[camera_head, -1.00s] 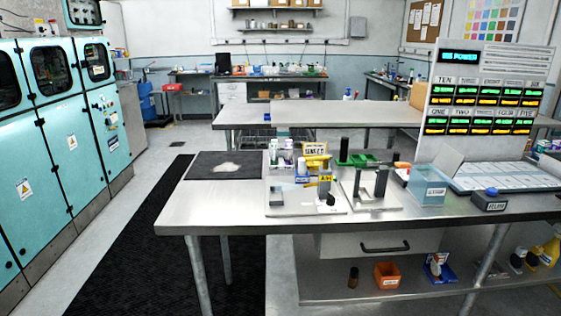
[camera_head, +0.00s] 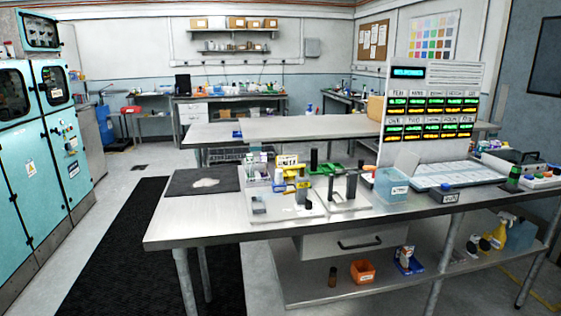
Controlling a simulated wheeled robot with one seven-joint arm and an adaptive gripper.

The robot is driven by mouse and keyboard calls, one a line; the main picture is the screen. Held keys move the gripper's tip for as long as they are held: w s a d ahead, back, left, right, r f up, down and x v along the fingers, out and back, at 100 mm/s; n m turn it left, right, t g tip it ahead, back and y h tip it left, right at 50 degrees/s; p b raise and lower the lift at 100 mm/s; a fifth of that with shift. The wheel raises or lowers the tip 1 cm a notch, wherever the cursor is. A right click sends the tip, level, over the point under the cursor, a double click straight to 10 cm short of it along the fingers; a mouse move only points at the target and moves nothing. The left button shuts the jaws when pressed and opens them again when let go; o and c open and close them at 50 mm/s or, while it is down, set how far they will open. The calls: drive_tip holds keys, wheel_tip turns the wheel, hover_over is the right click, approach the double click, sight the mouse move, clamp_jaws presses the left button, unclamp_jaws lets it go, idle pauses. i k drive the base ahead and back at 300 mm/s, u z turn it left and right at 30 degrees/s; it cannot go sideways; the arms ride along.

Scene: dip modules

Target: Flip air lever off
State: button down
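A small fixture with a light base plate (camera_head: 282,213) stands on the metal workbench (camera_head: 205,225), near its front edge. An upright post with a small yellow tag (camera_head: 303,184) rises from the plate; a small dark part sits low beside it. The tag's lettering is too small to read now, though it seemed to read "AIR" earlier. Which part is the lever, and how it is set, I cannot tell. A second fixture (camera_head: 350,190) with dark uprights stands just to the right. My gripper is not in view.
A blue bin (camera_head: 391,187), a dark box (camera_head: 447,195) and a lit panel (camera_head: 425,105) stand on the bench's right. A dark mat (camera_head: 185,182) lies at its left end. Teal cabinets (camera_head: 30,160) stand at left. A black floor mat (camera_head: 125,250) lies between cabinets and bench.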

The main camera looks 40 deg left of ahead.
sight(294, 167)
drive_tip(key=u, duration=1.5)
drive_tip(key=i, duration=0.2)
drive_tip(key=u, duration=0.1)
